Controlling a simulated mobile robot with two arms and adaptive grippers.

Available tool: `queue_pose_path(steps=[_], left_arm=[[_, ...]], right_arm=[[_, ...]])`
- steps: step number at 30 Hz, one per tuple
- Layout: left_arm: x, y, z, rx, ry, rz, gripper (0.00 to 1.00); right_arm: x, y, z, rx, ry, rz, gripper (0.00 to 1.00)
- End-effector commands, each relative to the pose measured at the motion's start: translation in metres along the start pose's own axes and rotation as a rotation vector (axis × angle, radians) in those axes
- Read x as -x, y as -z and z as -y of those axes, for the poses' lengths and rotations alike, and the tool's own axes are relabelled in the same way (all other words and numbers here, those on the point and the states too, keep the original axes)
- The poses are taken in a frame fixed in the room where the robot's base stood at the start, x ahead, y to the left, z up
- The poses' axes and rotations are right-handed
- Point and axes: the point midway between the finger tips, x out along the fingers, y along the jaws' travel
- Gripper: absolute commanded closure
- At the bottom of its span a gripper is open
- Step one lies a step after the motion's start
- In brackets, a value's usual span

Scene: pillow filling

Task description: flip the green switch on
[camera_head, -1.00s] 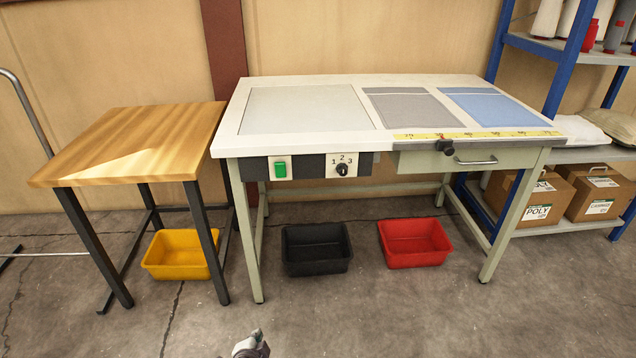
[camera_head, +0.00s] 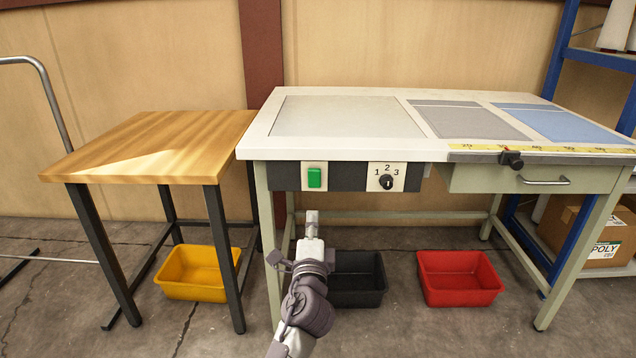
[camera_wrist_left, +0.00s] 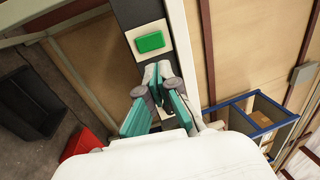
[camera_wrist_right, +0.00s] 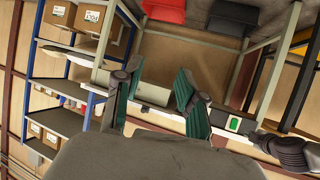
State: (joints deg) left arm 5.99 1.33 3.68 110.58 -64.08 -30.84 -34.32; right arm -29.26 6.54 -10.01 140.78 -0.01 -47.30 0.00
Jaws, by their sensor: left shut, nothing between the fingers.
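The green switch (camera_head: 314,177) is a green rocker on a pale plate, set in the dark panel (camera_head: 345,178) under the table's front edge. It also shows in the left wrist view (camera_wrist_left: 150,42) and small in the right wrist view (camera_wrist_right: 234,125). I cannot tell whether it is on or off. My left gripper (camera_head: 312,215) is shut and empty, just below the switch in the head view. In the left wrist view its fingertips (camera_wrist_left: 157,78) are near the switch plate, apart from the green rocker. My right gripper (camera_wrist_right: 155,85) is open and empty; it is outside the head view.
A dial (camera_head: 386,182) marked 1, 2, 3 is right of the switch. The white work table (camera_head: 350,147) has a drawer (camera_head: 530,180). A wooden table (camera_head: 150,145) stands left. Yellow (camera_head: 195,285), black (camera_head: 375,298) and red (camera_head: 460,290) bins sit on the floor.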

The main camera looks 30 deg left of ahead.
Motion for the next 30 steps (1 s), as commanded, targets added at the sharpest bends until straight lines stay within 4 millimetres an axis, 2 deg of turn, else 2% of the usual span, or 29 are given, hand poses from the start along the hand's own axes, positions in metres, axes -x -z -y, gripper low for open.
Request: queue_pose_path(steps=[5, 9, 21, 25, 30], left_arm=[[-0.010, 0.000, 0.000, -0.001, 0.001, -0.001, 1.00], [-0.033, 0.000, 0.000, -0.001, 0.002, -0.001, 1.00], [-0.114, 0.000, -0.002, 0.001, 0.000, 0.000, 1.00], [-0.130, 0.000, -0.002, 0.001, 0.000, -0.001, 1.00], [-0.139, 0.000, -0.001, 0.001, -0.001, -0.001, 1.00]], right_arm=[[-0.001, 0.001, 0.000, 0.000, 0.001, -0.008, 0.60], [-0.002, 0.005, 0.001, 0.000, 0.002, -0.033, 0.60], [-0.003, 0.051, 0.008, -0.001, 0.018, -0.299, 0.60], [0.001, 0.067, 0.010, -0.002, 0.023, -0.387, 0.60], [0.004, 0.078, 0.011, -0.003, 0.027, -0.446, 0.60]])
